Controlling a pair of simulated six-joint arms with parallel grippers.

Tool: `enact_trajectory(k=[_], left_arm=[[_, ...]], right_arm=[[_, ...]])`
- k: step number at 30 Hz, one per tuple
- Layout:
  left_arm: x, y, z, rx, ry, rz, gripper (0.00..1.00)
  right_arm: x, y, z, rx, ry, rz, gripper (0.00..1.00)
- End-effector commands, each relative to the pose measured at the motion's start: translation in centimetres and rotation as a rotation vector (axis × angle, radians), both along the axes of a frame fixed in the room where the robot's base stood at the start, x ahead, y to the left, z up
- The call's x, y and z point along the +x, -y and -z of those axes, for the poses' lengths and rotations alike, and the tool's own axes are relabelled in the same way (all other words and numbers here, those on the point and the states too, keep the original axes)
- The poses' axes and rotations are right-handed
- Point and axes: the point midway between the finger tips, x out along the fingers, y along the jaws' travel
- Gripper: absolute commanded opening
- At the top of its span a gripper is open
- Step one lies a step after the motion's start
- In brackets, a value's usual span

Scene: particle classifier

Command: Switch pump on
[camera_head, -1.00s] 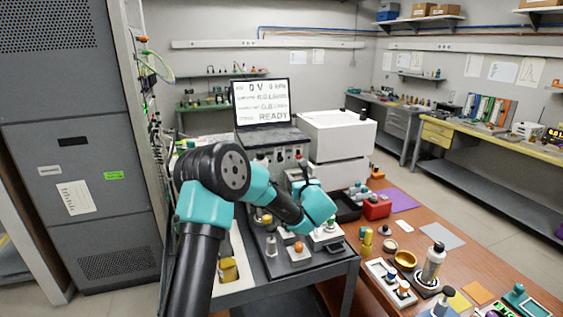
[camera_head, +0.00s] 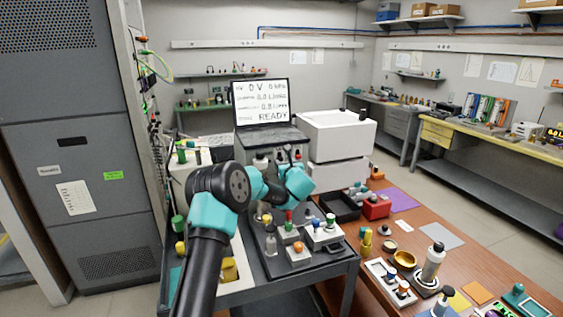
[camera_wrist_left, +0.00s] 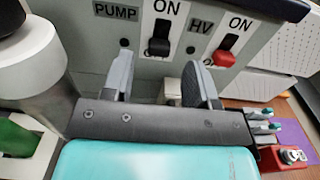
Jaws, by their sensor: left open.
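The pump switch (camera_wrist_left: 160,42) is a black lever on a light grey panel (camera_wrist_left: 188,70), with the label PUMP to its left and ON above it. Its lever appears tilted down, away from ON. The HV switch (camera_wrist_left: 225,52), with a red tip, sits to its right. My left gripper (camera_wrist_left: 161,85) is open and empty in the left wrist view, its two fingers apart, just in front of and below the pump switch. In the head view my left wrist (camera_head: 296,183) is in front of the panel, and the fingertips are hard to make out. My right gripper does not show.
A screen (camera_head: 261,102) above the panel reads 0 V and READY. A white box (camera_head: 338,135) stands to the right. Small controls, including an orange knob (camera_head: 298,247), stand on the cart in front. A red box (camera_head: 376,207) lies on the wooden table.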

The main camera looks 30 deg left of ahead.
Motion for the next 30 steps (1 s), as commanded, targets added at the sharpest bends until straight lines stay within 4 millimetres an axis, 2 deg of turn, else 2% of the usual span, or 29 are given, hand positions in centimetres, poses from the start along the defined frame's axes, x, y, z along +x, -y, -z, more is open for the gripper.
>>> enact_trajectory(k=[3, 9, 20, 30], left_arm=[[1.0, -1.2, 0.1, 0.0, 0.0, -0.001, 0.53], [2.0, -2.4, 0.0, -0.001, 0.001, -0.001, 0.53], [2.2, -2.6, 0.0, 0.0, 0.0, -0.001, 0.53], [2.2, -2.6, 0.0, 0.0, 0.0, -0.001, 0.21]], right_arm=[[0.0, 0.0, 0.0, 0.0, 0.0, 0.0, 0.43], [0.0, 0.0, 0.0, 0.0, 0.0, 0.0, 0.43], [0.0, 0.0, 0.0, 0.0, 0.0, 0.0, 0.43], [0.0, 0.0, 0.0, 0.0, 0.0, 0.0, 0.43]])
